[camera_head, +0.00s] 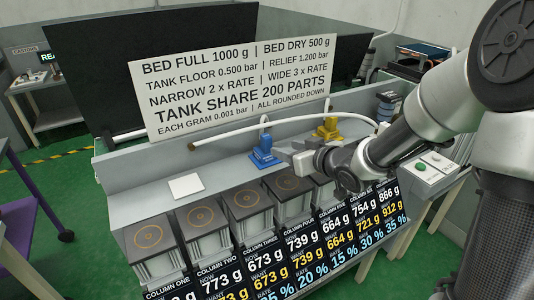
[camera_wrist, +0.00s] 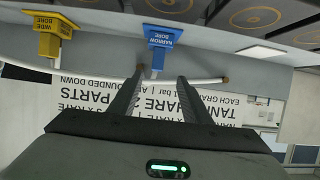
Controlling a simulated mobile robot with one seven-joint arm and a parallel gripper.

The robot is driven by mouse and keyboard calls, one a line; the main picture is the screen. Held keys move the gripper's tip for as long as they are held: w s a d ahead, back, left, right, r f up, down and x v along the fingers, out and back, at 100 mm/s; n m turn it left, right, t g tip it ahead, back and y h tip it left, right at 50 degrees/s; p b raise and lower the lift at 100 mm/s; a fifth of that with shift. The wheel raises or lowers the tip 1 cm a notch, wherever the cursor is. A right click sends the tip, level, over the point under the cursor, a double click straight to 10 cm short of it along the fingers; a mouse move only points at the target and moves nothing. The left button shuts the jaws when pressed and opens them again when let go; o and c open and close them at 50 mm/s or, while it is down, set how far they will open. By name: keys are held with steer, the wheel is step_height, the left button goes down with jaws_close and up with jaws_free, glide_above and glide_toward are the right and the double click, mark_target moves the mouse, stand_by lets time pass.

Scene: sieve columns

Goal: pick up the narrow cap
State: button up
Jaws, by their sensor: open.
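The narrow cap is a blue piece with a "NARROW BORE" label. It stands on the grey ledge behind the columns in the head view (camera_head: 264,152). In the wrist view the blue narrow cap (camera_wrist: 160,37) appears upside down, just beyond the fingertips and lined up with the gap between them. Its thin stem shows between the tips. My gripper (camera_wrist: 160,77) is open and empty. In the head view my gripper (camera_head: 285,152) is just right of the blue cap; whether they touch cannot be told.
A yellow "WIDE BORE" cap (camera_head: 327,129) stands to the right on the ledge. A pale hose (camera_head: 290,122) arches behind both caps. A white sign (camera_head: 240,85) rises behind. Several square-topped columns (camera_head: 150,238) line the front. A white plate (camera_head: 186,186) lies on the ledge's left.

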mark_target(269, 144)
steer(key=b+x, duration=0.1)
steer(key=x, duration=0.7)
steer(key=shift+f, duration=0.2)
steer(key=x, duration=0.2)
steer(key=b+x, duration=0.1)
steer(key=x, duration=0.1)
steer(key=shift+w+d+f, duration=0.15)
steer(key=shift+f, duration=0.15)
steer(key=shift+w+a+f, duration=0.15)
steer(key=shift+w+a, duration=0.1)
steer(key=shift+w, duration=0.15)
jaws_close()
steer(key=shift+r, duration=0.25)
